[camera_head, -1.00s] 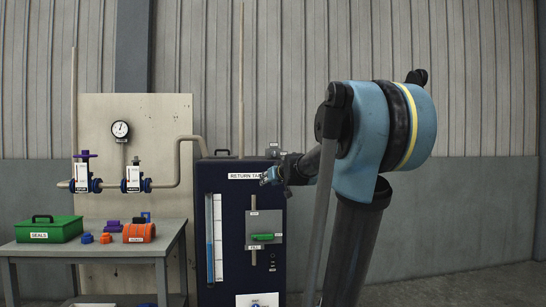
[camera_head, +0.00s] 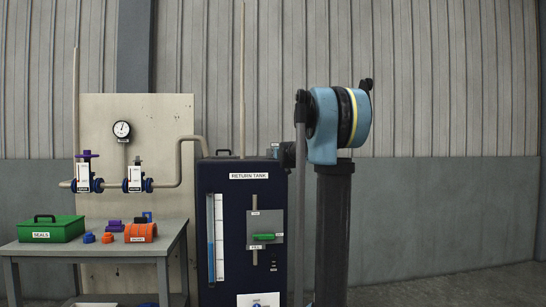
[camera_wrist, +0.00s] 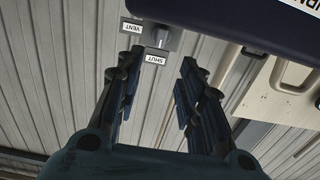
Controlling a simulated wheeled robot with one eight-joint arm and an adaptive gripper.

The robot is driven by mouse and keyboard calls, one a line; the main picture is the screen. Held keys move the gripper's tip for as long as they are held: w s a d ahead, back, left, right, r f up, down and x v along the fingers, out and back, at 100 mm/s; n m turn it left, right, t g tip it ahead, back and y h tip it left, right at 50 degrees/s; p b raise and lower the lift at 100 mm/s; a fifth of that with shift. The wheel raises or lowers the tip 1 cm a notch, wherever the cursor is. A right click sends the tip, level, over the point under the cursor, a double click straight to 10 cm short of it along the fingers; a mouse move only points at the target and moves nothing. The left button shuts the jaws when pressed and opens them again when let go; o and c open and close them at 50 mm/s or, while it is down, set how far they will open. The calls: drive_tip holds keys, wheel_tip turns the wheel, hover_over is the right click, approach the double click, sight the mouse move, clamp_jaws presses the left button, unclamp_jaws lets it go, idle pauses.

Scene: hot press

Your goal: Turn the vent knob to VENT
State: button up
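The vent knob (camera_wrist: 158,38) is a small grey knob on a plate in the wrist view. A VENT label (camera_wrist: 132,26) lies to its left and a SHUT label (camera_wrist: 155,58) just below it. The knob's pointer is too small to read surely. My gripper (camera_wrist: 161,63) is open, with its two dark fingers apart below the knob in the picture. Nothing is between them, and no contact with the knob shows.
On the tank front are a level gauge (camera_head: 215,235) and a green handle (camera_head: 264,237) on a grey plate. A workbench (camera_head: 90,252) at left holds a green seals box (camera_head: 50,231) and an orange part (camera_head: 140,233). Floor at right is clear.

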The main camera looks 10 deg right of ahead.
drive_tip(key=w, duration=1.2)
drive_tip(key=shift+w, duration=0.4)
